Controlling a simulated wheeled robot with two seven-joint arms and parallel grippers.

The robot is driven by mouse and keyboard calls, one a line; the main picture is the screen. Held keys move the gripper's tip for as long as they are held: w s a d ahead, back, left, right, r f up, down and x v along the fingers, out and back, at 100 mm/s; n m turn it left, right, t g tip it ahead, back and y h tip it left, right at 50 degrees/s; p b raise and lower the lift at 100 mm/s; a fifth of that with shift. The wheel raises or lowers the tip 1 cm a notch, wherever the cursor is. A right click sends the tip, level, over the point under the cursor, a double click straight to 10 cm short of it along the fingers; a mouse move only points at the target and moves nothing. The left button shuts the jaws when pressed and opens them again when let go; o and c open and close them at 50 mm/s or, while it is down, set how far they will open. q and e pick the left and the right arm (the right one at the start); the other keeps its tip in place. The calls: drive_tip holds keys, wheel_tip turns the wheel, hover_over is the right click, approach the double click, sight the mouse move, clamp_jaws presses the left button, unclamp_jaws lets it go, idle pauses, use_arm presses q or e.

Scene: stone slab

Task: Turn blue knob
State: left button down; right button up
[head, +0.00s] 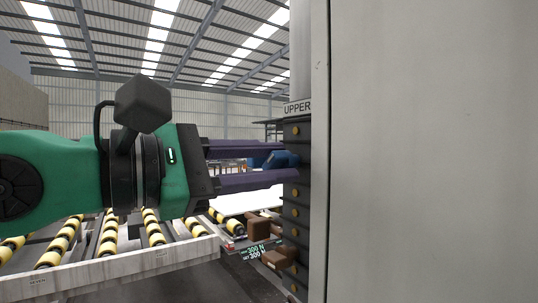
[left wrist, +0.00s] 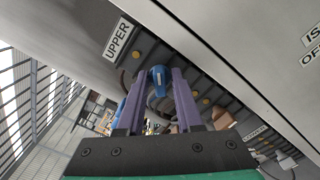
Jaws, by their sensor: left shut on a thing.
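The blue knob (head: 278,159) sits on the dark strip under the UPPER label, at the edge of the grey cabinet. My left gripper (head: 293,162) comes in from the left with its two purple fingers, one above and one below the knob. In the left wrist view the knob (left wrist: 157,77) stands between the fingertips of the left gripper (left wrist: 161,80), which is shut on it. The fingers partly hide the knob's sides. My right gripper is in neither view.
The grey cabinet (head: 430,150) fills the right side of the head view. The UPPER label (head: 298,107) is just above the knob. A roller conveyor (head: 150,230) with yellow and black rollers lies below my left arm.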

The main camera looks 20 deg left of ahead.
use_arm(q)
drive_tip(key=m+p, duration=0.1)
drive_tip(key=m, duration=0.4)
drive_tip(key=shift+f+p, duration=0.15)
drive_tip(key=shift+p, duration=0.15)
drive_tip(key=shift+m, duration=0.3)
drive_tip(key=c, duration=0.9)
unclamp_jaws()
drive_tip(key=shift+o, duration=0.2)
drive_tip(key=shift+w, duration=0.15)
